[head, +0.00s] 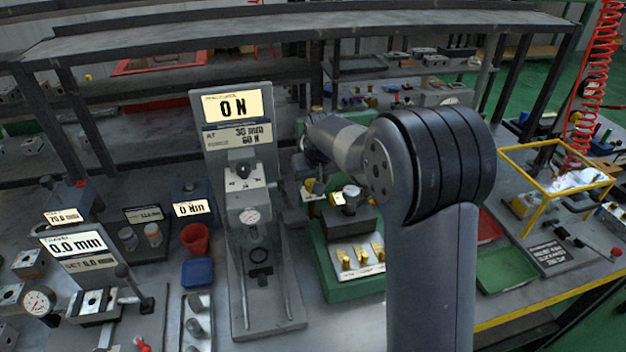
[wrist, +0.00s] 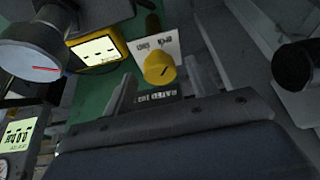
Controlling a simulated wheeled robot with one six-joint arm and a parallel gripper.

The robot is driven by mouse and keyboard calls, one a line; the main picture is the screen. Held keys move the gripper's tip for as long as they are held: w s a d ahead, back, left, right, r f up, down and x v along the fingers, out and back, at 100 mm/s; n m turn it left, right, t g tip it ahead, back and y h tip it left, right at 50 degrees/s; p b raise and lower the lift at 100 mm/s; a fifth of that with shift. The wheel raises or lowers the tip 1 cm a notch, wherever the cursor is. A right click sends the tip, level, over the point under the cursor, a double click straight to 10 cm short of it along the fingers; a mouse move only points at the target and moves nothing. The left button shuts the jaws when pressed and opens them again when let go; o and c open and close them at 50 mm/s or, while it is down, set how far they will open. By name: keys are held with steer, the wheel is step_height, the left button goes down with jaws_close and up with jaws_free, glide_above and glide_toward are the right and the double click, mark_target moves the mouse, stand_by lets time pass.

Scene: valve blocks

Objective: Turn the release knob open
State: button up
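A yellow round knob (wrist: 160,68) with a dark pointer mark shows in the wrist view in front of a white label plate (wrist: 165,42); it looks like the release knob. The plate's lettering is too blurred and turned to read. My gripper (wrist: 160,88) has its two grey fingers apart, one on each side of the knob in the picture. I cannot tell whether they touch it. In the head view my arm hides the knob and most of my gripper. The green fixture (head: 326,262) stands beneath the arm there.
A large silver dial with a red line (wrist: 38,45) and a yellow-framed display (wrist: 97,48) are close by in the wrist view. The tall grey force stand (head: 268,318) reading 0 N is left of my arm. A yellow frame (head: 545,215) stands at the right.

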steer(key=v, duration=1)
steer(key=shift+r+b, duration=0.4)
steer(key=shift+b, duration=0.05)
steer(key=shift+s, duration=0.15)
steer(key=p+x, duration=0.1)
steer(key=x, duration=1)
steer(key=shift+f, duration=0.1)
steer(key=shift+d, duration=0.1)
steer(key=shift+n, duration=0.3)
